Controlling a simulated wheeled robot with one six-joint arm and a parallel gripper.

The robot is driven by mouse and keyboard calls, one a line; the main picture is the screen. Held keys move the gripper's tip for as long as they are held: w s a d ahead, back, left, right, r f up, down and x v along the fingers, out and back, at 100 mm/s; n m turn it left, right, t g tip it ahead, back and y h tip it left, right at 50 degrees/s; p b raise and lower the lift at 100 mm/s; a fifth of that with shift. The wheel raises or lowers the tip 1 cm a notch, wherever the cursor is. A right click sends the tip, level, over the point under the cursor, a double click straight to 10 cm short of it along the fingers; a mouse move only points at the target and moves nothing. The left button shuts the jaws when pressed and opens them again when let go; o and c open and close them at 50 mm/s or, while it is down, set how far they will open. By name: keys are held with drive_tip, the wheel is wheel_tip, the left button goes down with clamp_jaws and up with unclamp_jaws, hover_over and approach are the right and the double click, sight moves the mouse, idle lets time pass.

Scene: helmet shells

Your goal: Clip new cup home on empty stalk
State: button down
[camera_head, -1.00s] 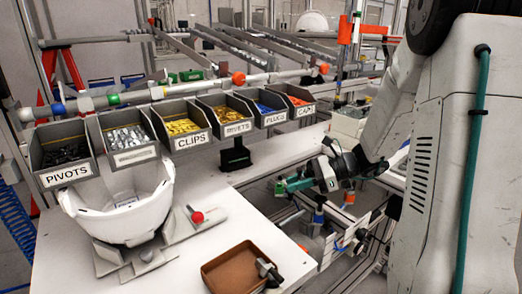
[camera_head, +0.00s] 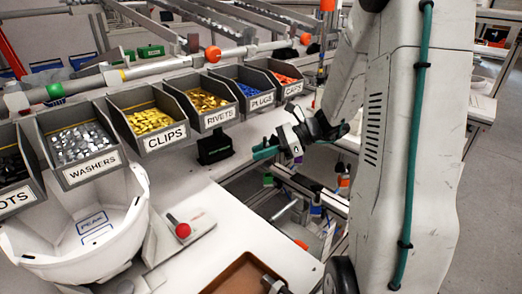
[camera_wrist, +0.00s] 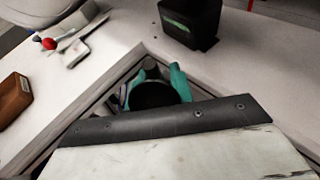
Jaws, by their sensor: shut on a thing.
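My gripper (camera_head: 264,151), with teal fingers, is held out beyond the bench corner, over the gap beside the bench. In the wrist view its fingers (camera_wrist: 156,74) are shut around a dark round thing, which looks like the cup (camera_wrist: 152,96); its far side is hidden. The white helmet shell (camera_head: 75,238) sits on the bench at the left, well apart from my gripper. Its inside faces up and shows a label. I cannot make out the empty stalk on the shell.
A black bin (camera_head: 214,146) stands near the bench corner; it also shows in the wrist view (camera_wrist: 190,22). Labelled part bins (camera_head: 150,122) line the back. A red knob (camera_head: 183,230) stands on a grey fixture beside the shell. A brown tray (camera_head: 232,275) lies at the front.

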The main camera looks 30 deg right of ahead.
sight(265, 176)
drive_tip(key=shift+s+f, duration=0.1)
drive_tip(key=shift+f, duration=3.75)
drive_tip(key=shift+s+a+f, duration=0.1)
drive_tip(key=shift+s+f, duration=0.2)
drive_tip(key=shift+f, duration=0.3)
wheel_tip(265, 176, up, 10)
drive_tip(key=shift+w+f, duration=0.25)
drive_tip(key=shift+w, duration=0.05)
